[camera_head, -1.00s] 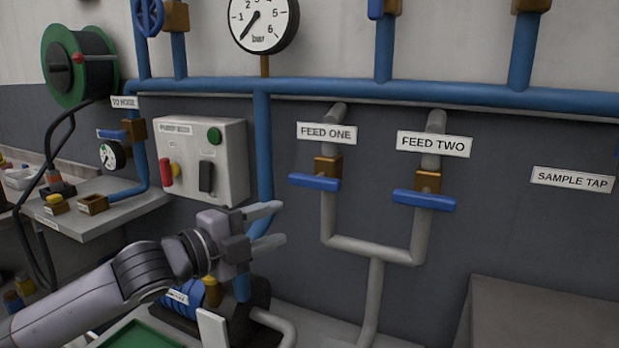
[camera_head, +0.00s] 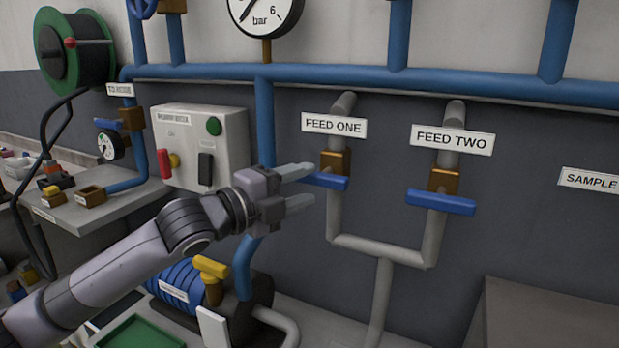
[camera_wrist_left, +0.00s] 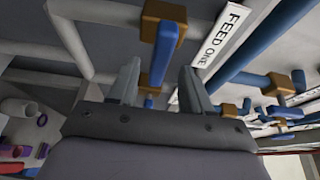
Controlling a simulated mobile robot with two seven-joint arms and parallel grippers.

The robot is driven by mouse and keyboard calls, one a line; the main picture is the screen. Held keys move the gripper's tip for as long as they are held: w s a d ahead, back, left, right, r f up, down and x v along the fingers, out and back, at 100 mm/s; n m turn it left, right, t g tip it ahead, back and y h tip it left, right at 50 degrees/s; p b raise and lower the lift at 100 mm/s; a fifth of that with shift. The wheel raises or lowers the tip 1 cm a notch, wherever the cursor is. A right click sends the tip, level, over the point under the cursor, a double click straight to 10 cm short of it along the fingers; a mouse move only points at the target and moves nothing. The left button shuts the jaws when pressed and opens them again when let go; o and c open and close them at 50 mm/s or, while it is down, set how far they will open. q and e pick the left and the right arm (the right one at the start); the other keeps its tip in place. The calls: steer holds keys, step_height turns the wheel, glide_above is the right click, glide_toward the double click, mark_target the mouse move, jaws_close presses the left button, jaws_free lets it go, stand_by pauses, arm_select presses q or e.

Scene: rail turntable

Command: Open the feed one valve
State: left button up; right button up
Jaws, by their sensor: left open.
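The feed one valve has a brass body (camera_head: 335,163) and a blue lever handle (camera_head: 326,181) that lies crosswise to its grey pipe. The FEED ONE label (camera_head: 334,125) is just above it. My left gripper (camera_head: 312,186) is open, with its fingertips at the left end of the handle. In the left wrist view the blue handle (camera_wrist_left: 162,52) reaches in between the two open fingers (camera_wrist_left: 160,88). Contact cannot be told. My right gripper is not in view.
The feed two valve (camera_head: 441,201), with a similar blue crosswise handle, is close on the right. A pump switch box (camera_head: 226,150) is on the wall to the left. A blue pump (camera_head: 180,283) with a yellow handle (camera_head: 211,267) stands below my left arm.

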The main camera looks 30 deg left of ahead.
mark_target(324, 176)
arm_select(q)
steer(key=shift+x, duration=1.2)
jaws_close()
